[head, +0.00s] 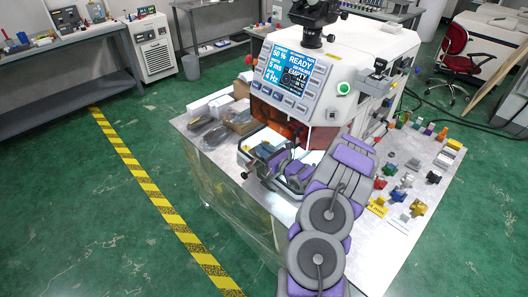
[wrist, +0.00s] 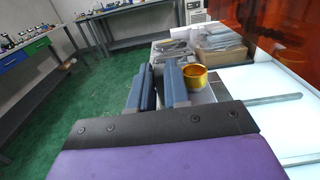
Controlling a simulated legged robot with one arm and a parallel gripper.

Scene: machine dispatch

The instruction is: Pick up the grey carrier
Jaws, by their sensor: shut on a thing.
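My gripper (head: 272,160) is low at the front of the white machine, by its lit opening. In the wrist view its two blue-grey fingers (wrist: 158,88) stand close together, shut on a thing. A narrow grey piece (wrist: 159,70) shows between them; I take it for the grey carrier, mostly hidden by the fingers. A shiny gold round cup (wrist: 196,78) is right beside the right finger. Whether the cup rests on the carrier cannot be told. In the head view the carrier is too small and covered to make out.
The machine's screen (head: 290,71) reads READY and EMPTY. Grey parts and a cardboard box (head: 238,116) lie on the table left of the opening. Many small coloured parts (head: 408,180) cover the table's right side. An orange shield (head: 283,124) hangs above the opening.

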